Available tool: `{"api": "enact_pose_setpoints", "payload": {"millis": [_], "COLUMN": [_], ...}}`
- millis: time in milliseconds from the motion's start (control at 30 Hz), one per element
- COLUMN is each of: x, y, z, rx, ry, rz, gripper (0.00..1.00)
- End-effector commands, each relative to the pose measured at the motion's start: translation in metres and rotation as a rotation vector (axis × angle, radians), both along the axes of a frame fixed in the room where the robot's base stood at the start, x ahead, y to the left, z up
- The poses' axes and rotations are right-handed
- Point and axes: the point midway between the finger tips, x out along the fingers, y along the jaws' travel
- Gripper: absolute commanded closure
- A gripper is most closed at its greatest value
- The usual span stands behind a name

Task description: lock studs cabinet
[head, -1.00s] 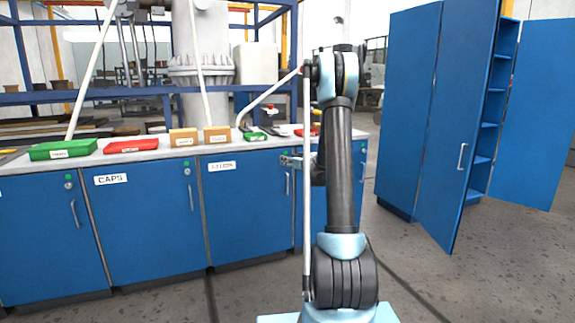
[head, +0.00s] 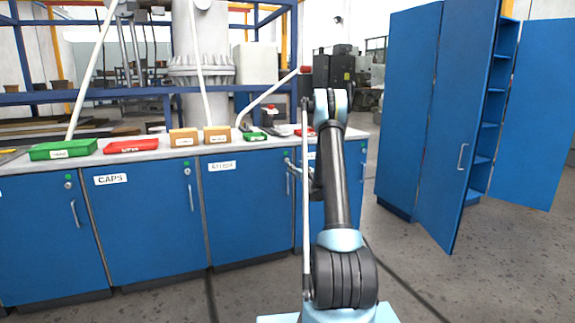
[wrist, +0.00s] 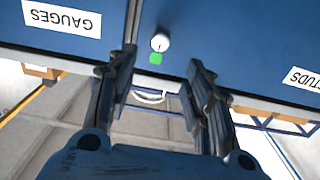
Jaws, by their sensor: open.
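The studs cabinet is the blue door with a white label (head: 222,166) in the head view; its upside-down STUDS label (wrist: 303,79) is at the right of the wrist view. Its round silver lock knob (wrist: 160,42) sits near the door seam, with a green mark (wrist: 156,58) beside it. My gripper (wrist: 157,78) is open and empty, its two fingers apart on either side of the lock's line, and the knob shows beyond the fingertips. In the head view my gripper (head: 291,164) is small beside the door's right edge; contact cannot be told.
The GAUGES label (wrist: 62,17) marks the neighbouring door. The CAPS door (head: 146,225) is to the left. Red, green and tan boxes stand on the worktop (head: 95,158). A tall blue cabinet (head: 408,110) stands open at right. Floor in front is clear.

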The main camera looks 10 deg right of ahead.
Motion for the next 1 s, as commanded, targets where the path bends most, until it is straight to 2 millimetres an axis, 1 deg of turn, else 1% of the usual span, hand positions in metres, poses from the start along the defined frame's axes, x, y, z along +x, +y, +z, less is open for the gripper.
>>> {"api": "enact_pose_setpoints", "payload": {"millis": [33, 200, 500, 600, 700, 800, 1000], "x": [0.009, 0.038, 0.088, 0.102, 0.113, 0.120, 0.125], "y": [0.003, 0.010, 0.024, 0.028, 0.030, 0.032, 0.034], "z": [0.000, 0.000, 0.000, 0.000, 0.000, 0.000, 0.000], "rx": [0.000, 0.000, 0.000, 0.000, 0.000, 0.000, 0.000], "ry": [0.000, 0.000, 0.000, 0.000, 0.000, 0.000, 0.000], "rz": [0.001, 0.002, 0.001, 0.001, 0.001, 0.001, 0.000], "gripper": [0.53, 0.53, 0.53, 0.53, 0.53, 0.53, 0.53]}}
